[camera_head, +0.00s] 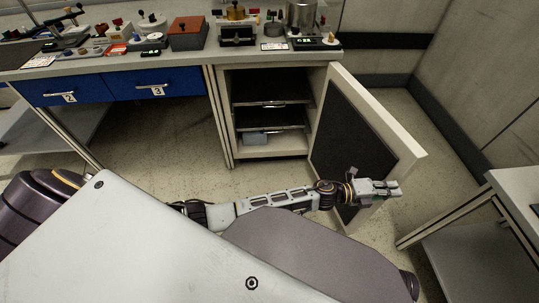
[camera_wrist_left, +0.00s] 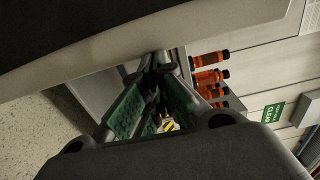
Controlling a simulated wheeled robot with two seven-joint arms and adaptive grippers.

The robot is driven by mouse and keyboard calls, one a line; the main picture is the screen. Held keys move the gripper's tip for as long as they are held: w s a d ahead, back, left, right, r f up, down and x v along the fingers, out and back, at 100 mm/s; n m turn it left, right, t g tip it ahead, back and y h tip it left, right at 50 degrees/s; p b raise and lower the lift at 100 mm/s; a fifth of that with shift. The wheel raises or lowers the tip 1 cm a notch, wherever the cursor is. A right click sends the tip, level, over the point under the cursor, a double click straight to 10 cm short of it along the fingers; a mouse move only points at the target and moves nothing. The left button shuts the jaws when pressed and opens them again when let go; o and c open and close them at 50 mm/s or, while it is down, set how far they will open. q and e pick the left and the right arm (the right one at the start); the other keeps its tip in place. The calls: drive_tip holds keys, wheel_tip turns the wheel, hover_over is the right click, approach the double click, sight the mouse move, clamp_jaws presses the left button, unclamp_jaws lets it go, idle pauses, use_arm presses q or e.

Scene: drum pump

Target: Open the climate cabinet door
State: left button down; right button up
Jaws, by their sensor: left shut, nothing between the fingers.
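The climate cabinet (camera_head: 232,100) is the cream unit under the bench in the head view. Its door (camera_head: 413,152) stands wide open, swung out to the right, with the dark inner panel (camera_head: 345,130) facing the cabinet's front. Dark shelves (camera_head: 270,118) show inside. My left gripper (camera_head: 396,188) is shut and empty at the lower part of the door, near its free edge. In the left wrist view its green-padded fingers (camera_wrist_left: 158,62) come together below the door's cream edge (camera_wrist_left: 170,35). I cannot tell whether they touch the door. My right gripper is not in view.
The bench top (camera_head: 185,57) above carries several instruments and a red-brown box (camera_head: 187,33). Blue drawers (camera_head: 155,84) are left of the cabinet. Another table (camera_head: 510,185) stands at the right, with clear floor (camera_head: 440,165) between it and the door.

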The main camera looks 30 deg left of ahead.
use_arm(q)
drive_tip(key=shift+w+d, duration=0.45)
drive_tip(key=shift+d, duration=0.1)
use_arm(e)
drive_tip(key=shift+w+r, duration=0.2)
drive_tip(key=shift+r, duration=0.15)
use_arm(q)
drive_tip(key=shift+a, duration=0.15)
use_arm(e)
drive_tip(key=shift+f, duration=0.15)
